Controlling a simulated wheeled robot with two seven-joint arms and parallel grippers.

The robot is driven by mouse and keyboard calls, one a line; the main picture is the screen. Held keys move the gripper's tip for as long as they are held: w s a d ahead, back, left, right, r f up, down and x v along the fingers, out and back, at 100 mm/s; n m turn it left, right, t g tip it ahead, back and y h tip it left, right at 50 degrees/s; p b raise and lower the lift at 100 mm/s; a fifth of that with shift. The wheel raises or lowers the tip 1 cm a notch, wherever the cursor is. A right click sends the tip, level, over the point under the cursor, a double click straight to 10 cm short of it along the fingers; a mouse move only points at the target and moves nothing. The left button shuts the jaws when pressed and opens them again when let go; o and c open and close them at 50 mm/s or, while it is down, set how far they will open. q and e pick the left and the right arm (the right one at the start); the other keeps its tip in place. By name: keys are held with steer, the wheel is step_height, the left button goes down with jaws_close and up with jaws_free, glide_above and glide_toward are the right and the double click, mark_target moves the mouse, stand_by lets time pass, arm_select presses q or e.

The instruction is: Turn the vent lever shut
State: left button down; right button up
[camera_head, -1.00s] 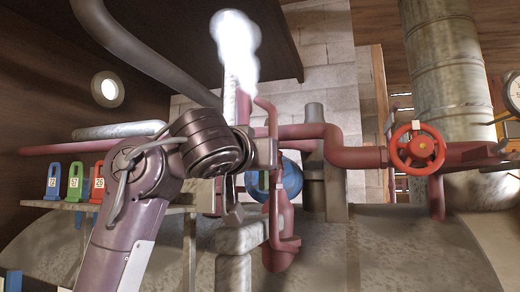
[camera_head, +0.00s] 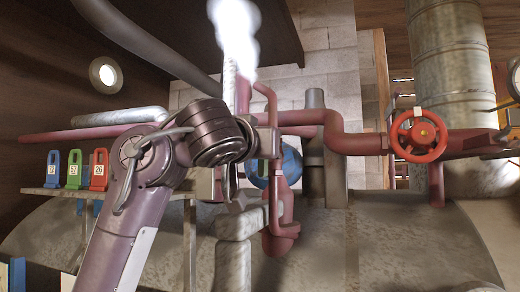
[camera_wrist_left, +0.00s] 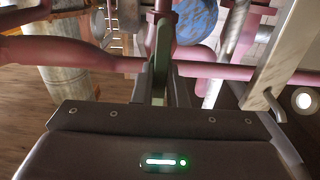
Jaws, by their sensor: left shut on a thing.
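My left arm comes in from the left in the head view, and its wrist hides most of my left gripper and what it holds. In the left wrist view my left gripper (camera_wrist_left: 160,88) is shut on a narrow grey-green bar (camera_wrist_left: 161,50), which appears to be the vent lever. The bar stands upright in that picture, in front of dark red pipes (camera_wrist_left: 110,62). White steam (camera_head: 235,30) rises above the wrist in the head view. The lever's pivot cannot be made out. My right gripper is not in view.
A red handwheel (camera_head: 418,135) sits on the dark red pipe (camera_head: 355,144) to the right. A blue round part (camera_head: 291,164) is just behind the gripper. Blue, green (camera_head: 74,169) and red numbered tags stand on a shelf at left. A pale lamp (camera_head: 106,75) is on the wall.

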arm_select(q)
steer(key=shift+s+d+f+m+b, duration=0.1)
steer(key=shift+d+f+m, duration=0.05)
steer(key=shift+m, duration=2.8)
steer(key=shift+d+f+m+b, duration=0.1)
steer(key=shift+m, duration=2.9)
steer(key=shift+s+d+f+m+b, duration=0.1)
steer(key=shift+d+f+m, duration=0.05)
steer(key=shift+m, duration=2.8)
steer(key=shift+m, duration=0.3)
steer(key=c, duration=1.5)
jaws_free()
steer(key=shift+w+f, duration=0.1)
steer(key=shift+w, duration=0.05)
steer(key=shift+o, duration=0.2)
